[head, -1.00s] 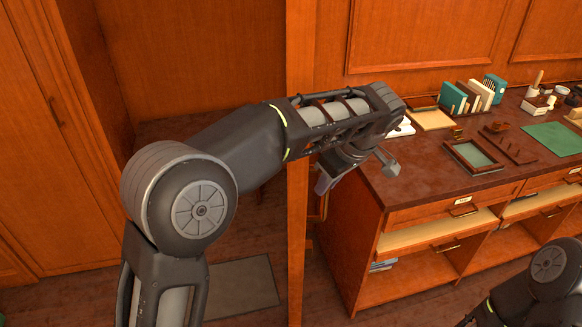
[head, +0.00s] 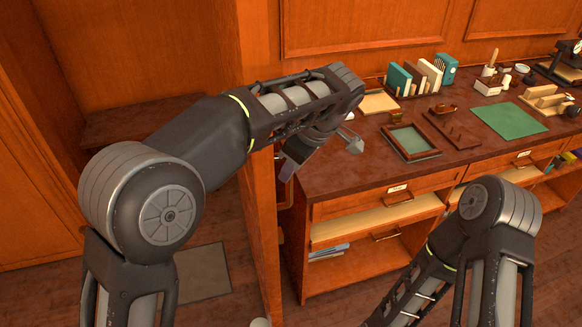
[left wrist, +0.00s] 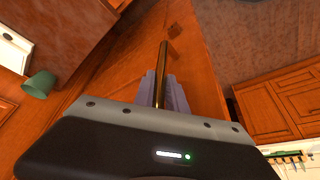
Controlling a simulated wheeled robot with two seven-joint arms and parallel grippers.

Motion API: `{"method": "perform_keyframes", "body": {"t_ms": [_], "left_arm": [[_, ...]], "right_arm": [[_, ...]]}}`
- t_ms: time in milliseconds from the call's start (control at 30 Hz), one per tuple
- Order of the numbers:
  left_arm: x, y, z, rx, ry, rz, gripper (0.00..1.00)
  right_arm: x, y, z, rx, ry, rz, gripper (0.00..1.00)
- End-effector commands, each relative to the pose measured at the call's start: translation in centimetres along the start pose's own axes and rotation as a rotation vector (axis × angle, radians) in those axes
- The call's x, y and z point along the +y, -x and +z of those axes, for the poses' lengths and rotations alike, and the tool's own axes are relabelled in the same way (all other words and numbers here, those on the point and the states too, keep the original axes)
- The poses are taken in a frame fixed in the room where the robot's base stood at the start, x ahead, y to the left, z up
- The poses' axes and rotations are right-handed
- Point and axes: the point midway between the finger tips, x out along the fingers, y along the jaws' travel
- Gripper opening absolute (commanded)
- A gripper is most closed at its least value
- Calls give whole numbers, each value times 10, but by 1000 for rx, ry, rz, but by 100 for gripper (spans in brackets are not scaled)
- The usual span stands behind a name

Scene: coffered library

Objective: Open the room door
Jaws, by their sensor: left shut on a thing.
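The room door (head: 257,215) shows nearly edge-on in the head view, as an upright wooden panel left of the desk. My left gripper (head: 288,168) is at the door's right side, partly covered by its own wrist. In the left wrist view a brass bar handle (left wrist: 162,58) runs along the wooden door face (left wrist: 203,75). The purplish fingers of my left gripper (left wrist: 163,88) are shut around its near end. My right arm is at the lower right of the head view; its gripper is out of frame.
A long desk (head: 335,180) with drawers and shelves stands close to the door's right. It carries books (head: 420,76), a framed tray (head: 410,142) and a green mat (head: 510,120). Left of the door lie open floor and a grey mat (head: 203,272).

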Motion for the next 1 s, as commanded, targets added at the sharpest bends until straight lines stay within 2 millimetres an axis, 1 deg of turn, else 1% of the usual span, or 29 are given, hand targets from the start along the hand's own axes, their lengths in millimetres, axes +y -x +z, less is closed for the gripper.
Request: {"method": "perform_keyframes", "body": {"t_ms": [33, 100, 133, 367, 600, 733, 867, 967, 1000], "left_arm": [[1, 2, -8, 9, 9, 8, 0], [2, 2, -8, 9, 9, 8, 0], [2, 2, -8, 9, 9, 8, 19], [1, 2, -6, 7, 7, 6, 38], [1, 1, -3, 5, 3, 3, 38], [1, 5, -4, 5, 2, 4, 38], [1, 18, -5, 6, 4, 5, 38], [1, 36, -6, 8, 3, 7, 38], [1, 38, -2, 7, 1, 6, 38]], "right_arm": [[0, 1, 0, 0, 0, 0, 49], [0, 1, 0, 0, 0, 0, 49], [0, 1, 0, 0, 0, 0, 49], [0, 0, 0, 0, 0, 0, 49], [0, 0, 0, 0, 0, 0, 49], [-1, 3, 0, 0, -1, 1, 49], [-3, 11, 0, -3, -2, 3, 49], [-6, 22, 1, -6, -3, 5, 49], [-5, 23, 1, -8, -4, 7, 49]]}}
